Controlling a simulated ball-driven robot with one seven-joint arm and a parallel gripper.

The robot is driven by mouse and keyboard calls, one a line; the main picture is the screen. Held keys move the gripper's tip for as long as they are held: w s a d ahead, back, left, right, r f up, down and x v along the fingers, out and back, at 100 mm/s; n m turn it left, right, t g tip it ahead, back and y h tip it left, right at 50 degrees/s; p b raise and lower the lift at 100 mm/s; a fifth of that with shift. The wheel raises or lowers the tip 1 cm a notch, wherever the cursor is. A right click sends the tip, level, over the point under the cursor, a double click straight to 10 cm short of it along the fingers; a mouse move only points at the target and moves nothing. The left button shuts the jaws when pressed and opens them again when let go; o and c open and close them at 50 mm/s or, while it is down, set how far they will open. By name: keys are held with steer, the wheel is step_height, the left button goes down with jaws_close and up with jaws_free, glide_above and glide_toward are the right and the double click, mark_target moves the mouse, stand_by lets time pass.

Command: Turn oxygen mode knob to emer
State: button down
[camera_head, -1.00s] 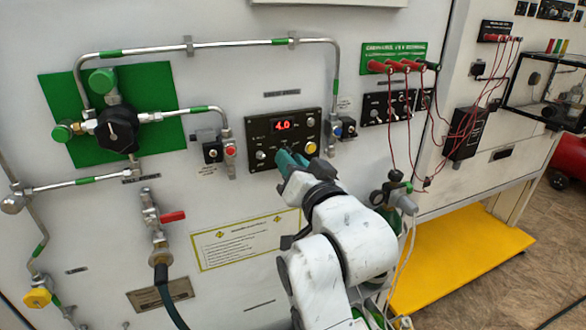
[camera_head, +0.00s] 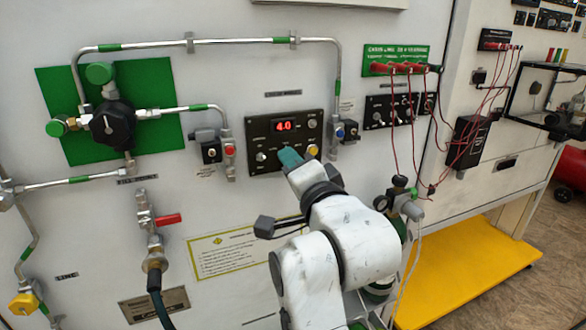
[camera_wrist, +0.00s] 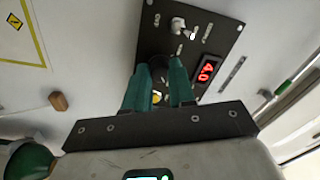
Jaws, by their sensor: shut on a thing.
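The black oxygen panel (camera_head: 258,130) is on the white wall, with a lit red display (camera_head: 284,127) reading 4.0. It also shows tilted in the wrist view (camera_wrist: 222,35). My gripper (camera_head: 291,158), with teal fingers, reaches the lower middle of this panel. In the wrist view my gripper (camera_wrist: 161,64) is shut on the mode knob, which the fingertips mostly hide. Its pointer and the mode labels cannot be read. A yellow button (camera_head: 313,150) sits just right of the fingers in the head view.
A small silver switch (camera_head: 261,157) is left of the fingers. Valves with blue and red knobs (camera_head: 229,149) flank the panel. Red leads (camera_head: 393,125) hang farther right.

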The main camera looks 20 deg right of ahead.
steer(key=shift+f, duration=0.1)
stand_by(0.4)
steer(key=c, duration=0.9)
jaws_free()
steer(key=shift+c, duration=0.2)
steer(key=shift+s, duration=0.15)
steer(key=s+b, duration=0.1)
steer(key=s, duration=0.9)
steer(key=shift+s+f+b, duration=0.15)
steer(key=shift+s+b, duration=0.1)
steer(key=shift+b, duration=0.05)
steer(key=shift+a, duration=0.1)
steer(key=s+d+f+n+g, duration=0.2)
steer(key=s+f+n+g, duration=0.1)
steer(key=f, duration=0.6)
steer(key=s+d+f+n+g, duration=0.2)
steer(key=d+f+g, duration=0.1)
steer(key=f, duration=0.6)
steer(key=s+d+f+n+g, duration=0.2)
steer(key=s+f+n+g, duration=0.1)
steer(key=f, duration=0.6)
steer(key=s+d+f+n+g, duration=0.1)
steer(key=s+f+n+g, duration=0.4)
steer(key=s+f, duration=1.1)
steer(key=s+g, duration=0.3)
steer(key=shift+s+d+f+g, duration=0.15)
steer(key=shift+s+f+g, duration=0.1)
steer(key=shift+f+g, duration=0.1)
